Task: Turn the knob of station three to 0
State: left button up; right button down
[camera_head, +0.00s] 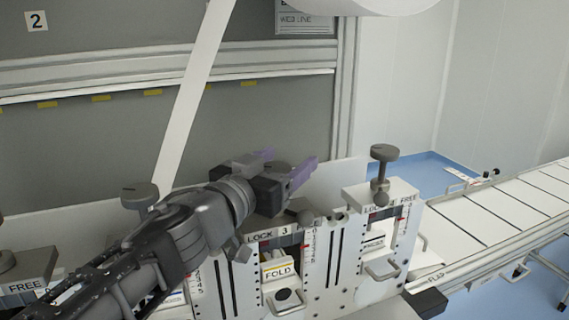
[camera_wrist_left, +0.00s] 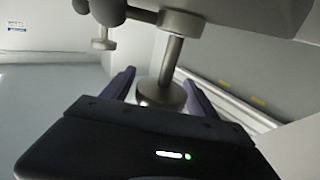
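My left gripper (camera_head: 285,165) is over station three, marked by the 3 label (camera_head: 285,231). Its two purple fingers are apart. In the left wrist view, which looks upside down, the station three knob (camera_wrist_left: 160,94), a grey round cap on a stem, stands between the fingers (camera_wrist_left: 158,82). The fingers look open around it; whether either touches it cannot be told. In the head view the gripper and wrist hide most of this knob, and its setting cannot be read. The station's FOLD plate (camera_head: 279,272) shows below. My right gripper is not in view.
A slanting white web (camera_head: 192,100) rises behind my arm. A conveyor (camera_head: 500,215) extends right.

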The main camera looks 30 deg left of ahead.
pick_arm(q)
jog(key=c, duration=1.2)
